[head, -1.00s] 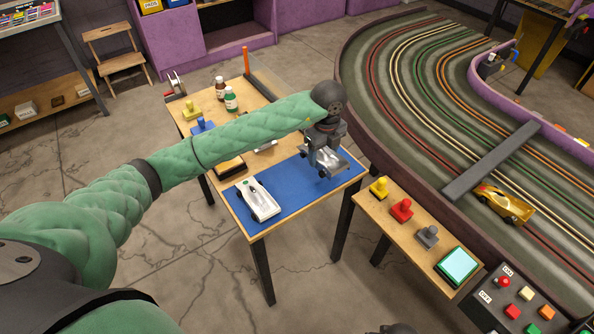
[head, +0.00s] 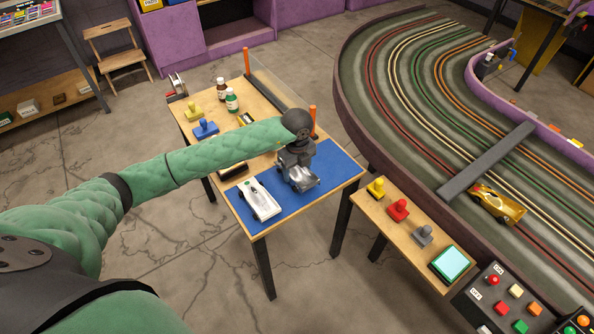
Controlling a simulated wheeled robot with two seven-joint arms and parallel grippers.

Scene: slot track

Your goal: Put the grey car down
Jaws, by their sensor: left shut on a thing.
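The grey car (head: 301,179) is low over or on the blue mat (head: 291,207), to the right of a white car (head: 258,199). I cannot tell whether its wheels touch the mat. My left gripper (head: 297,168) points down and is shut on the grey car; its fingers are partly hidden by the wrist and the car. My right gripper does not show.
The wooden table (head: 194,137) also holds a green bottle (head: 232,104), a brown bottle (head: 221,89) and blue and yellow controllers. A side shelf at right carries yellow, red and grey controllers and a screen (head: 452,262). The slot track (head: 400,110) with a gold car (head: 497,204) lies beyond.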

